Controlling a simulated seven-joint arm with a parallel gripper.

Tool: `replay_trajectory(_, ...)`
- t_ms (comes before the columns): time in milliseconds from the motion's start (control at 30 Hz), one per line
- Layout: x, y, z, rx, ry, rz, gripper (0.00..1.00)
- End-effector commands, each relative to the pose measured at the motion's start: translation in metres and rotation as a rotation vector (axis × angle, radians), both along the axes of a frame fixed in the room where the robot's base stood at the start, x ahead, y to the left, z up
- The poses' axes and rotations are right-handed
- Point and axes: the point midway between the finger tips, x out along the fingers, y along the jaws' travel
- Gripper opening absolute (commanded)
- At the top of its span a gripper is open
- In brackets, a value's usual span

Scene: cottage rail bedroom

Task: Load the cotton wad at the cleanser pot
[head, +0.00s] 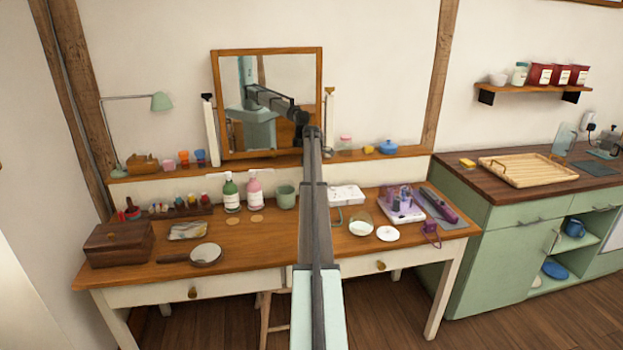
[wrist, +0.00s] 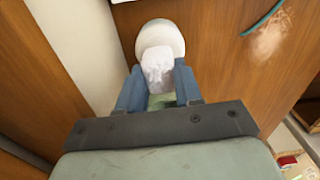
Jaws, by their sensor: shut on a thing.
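My gripper (wrist: 158,82) is shut on a white cotton wad (wrist: 157,66), which sits between its two blue fingers in the wrist view. Behind the wad shows a pale round vessel (wrist: 165,30). In the head view my arm hides the gripper and wad. A small clear pot (head: 360,228) with white contents, likely the cleanser pot, stands right of the arm beside a white lid (head: 387,233).
A pink bottle (head: 254,190) and a green bottle (head: 231,194) stand left of the cup. A white box (head: 346,194) and a purple-filled organiser (head: 401,206) stand to the right. The mirror (head: 267,100) rises behind. The table front (head: 252,254) has bare wood.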

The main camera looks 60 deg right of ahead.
Motion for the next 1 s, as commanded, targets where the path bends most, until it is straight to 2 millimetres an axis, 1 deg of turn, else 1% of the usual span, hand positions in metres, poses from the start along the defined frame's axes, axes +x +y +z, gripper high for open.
replay_trajectory(1000, 0.0000, 0.0000, -0.0083, 0.000, 0.000, 0.000, 0.10)
